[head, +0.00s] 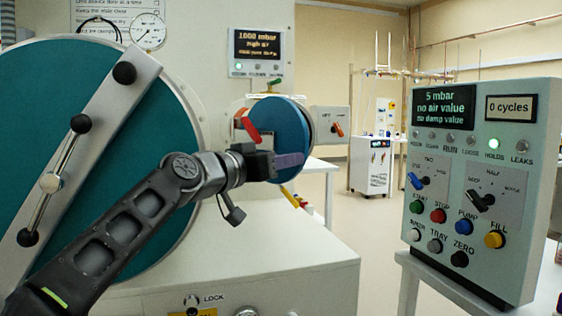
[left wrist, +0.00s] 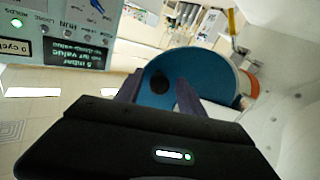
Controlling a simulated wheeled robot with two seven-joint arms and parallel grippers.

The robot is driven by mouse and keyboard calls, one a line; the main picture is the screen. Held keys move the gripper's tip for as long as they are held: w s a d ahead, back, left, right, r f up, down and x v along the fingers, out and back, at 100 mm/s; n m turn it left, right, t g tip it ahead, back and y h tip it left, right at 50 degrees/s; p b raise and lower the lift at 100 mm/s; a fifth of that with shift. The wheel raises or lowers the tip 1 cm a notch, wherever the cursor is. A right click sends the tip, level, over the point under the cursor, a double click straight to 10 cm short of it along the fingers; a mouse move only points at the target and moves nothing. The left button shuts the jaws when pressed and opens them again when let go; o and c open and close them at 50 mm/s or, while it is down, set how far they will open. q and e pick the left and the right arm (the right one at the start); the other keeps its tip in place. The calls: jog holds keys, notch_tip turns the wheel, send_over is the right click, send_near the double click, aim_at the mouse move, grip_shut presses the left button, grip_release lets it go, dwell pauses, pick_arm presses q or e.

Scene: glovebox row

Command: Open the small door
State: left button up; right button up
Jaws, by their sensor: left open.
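The small door is a round blue disc (head: 291,124) on the right end of the white chamber in the head view. It fills the middle of the left wrist view (left wrist: 208,72), with a dark round knob (left wrist: 160,84) on its face. My left gripper (head: 290,160) is in front of the door's lower part in the head view. In the left wrist view its two fingers (left wrist: 160,80) are apart, with the knob showing between their tips. Whether they touch it cannot be told. A red lever (head: 248,130) stands beside the door. My right gripper is not in view.
A large teal door (head: 60,110) with a long bar handle fills the left. A control panel (head: 470,190) on a white table stands at the right. A wall display (head: 257,46) hangs above the small door. Open floor (head: 350,240) lies between chamber and panel.

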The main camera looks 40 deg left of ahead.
pick_arm(q)
jog(key=shift+s, duration=0.1)
jog(key=s, duration=0.7)
jog(key=shift+s+d, duration=0.2)
jog(key=shift+s, duration=0.1)
jog(key=shift+c, duration=0.4)
